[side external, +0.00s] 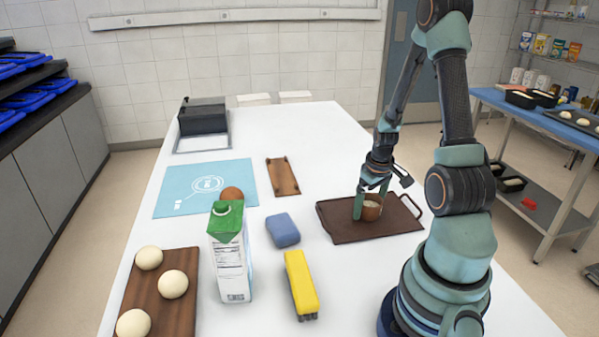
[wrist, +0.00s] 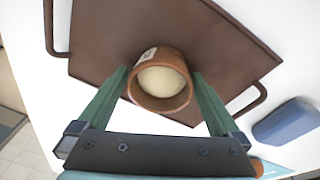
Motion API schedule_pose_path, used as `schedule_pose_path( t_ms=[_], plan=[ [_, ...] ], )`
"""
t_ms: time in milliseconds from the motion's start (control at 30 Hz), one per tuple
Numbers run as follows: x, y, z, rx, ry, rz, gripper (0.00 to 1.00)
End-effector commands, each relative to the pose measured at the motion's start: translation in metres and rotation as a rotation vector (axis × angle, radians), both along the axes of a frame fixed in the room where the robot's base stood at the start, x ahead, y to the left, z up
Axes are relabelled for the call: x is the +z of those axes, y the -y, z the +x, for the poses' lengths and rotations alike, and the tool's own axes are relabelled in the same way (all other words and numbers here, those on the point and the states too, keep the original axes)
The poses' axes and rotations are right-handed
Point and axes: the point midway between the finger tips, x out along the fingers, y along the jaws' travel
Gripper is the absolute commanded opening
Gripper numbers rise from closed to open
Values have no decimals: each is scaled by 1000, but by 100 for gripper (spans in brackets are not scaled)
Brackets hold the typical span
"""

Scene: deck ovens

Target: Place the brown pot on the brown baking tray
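The brown pot (side external: 371,209), with pale contents, is at the brown baking tray (side external: 345,232), over its middle in the side view. The wrist view shows the pot (wrist: 160,98) near the tray's edge, its pale contents facing the camera. My gripper (side external: 371,198) reaches down from above with one finger on each side of the pot. In the wrist view both green fingers of my gripper (wrist: 160,75) meet the pot's sides with no clear gap. The pot's base is hidden, so I cannot tell whether it touches the tray (wrist: 200,30).
A blue block (side external: 283,230), a yellow-and-grey brush or sponge (side external: 301,284) and a green-topped carton (side external: 231,260) stand left of the tray. A board (side external: 183,310) with dough balls, a blue mat (side external: 180,192) and a small wooden board (side external: 283,177) lie farther left.

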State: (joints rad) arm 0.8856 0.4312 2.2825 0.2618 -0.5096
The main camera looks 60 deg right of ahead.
Motion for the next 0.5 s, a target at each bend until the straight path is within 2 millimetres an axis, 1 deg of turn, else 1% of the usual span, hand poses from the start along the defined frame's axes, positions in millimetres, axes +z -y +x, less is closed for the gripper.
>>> schedule_pose_path(
  t_ms=[133, 267, 367, 500],
  plan=[
    [2, 0, 0, 0, 1, -1, 100],
    [11, 0, 0, 0, 2, -3, 100],
    [22, -1, -1, 0, 4, -5, 100],
    [43, -4, -3, 0, 4, -5, 100]
  ],
)
